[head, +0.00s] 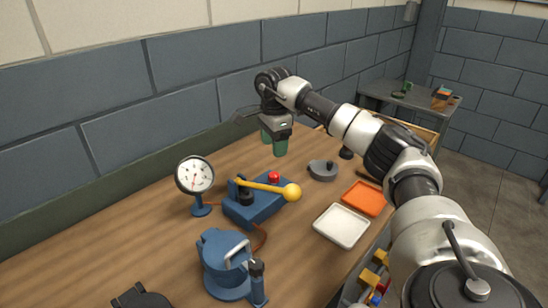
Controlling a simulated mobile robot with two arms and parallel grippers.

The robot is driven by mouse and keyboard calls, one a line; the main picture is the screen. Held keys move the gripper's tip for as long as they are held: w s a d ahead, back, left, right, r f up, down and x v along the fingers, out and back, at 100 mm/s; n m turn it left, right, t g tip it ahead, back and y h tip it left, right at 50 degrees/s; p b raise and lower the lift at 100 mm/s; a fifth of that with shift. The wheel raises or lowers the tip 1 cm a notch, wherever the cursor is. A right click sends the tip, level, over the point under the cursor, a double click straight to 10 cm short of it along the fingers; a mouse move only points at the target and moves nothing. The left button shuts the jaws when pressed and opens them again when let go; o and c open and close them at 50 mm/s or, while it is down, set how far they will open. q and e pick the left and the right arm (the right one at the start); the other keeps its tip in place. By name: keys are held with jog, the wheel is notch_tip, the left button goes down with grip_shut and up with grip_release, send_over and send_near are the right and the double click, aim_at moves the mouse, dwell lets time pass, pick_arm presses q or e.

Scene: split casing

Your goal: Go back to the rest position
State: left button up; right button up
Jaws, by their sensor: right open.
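My right arm reaches in from the right edge across the bench. Its gripper (273,143) points down with two green fingertips apart and nothing between them. It hangs over the far part of the wooden bench (130,245), near the wall, apart from the things on it. A grey round lidded part (323,172) lies to the right of and nearer than the gripper.
A blue press with a yellow-knobbed lever (258,205), a dial gauge (195,177) and a blue clamp-like fixture (227,265) stand on the bench. A white tray (341,225) and an orange tray (364,199) lie to the right. A block wall runs behind.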

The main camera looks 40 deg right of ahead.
jog(key=shift+r, duration=0.35)
dwell(0.3)
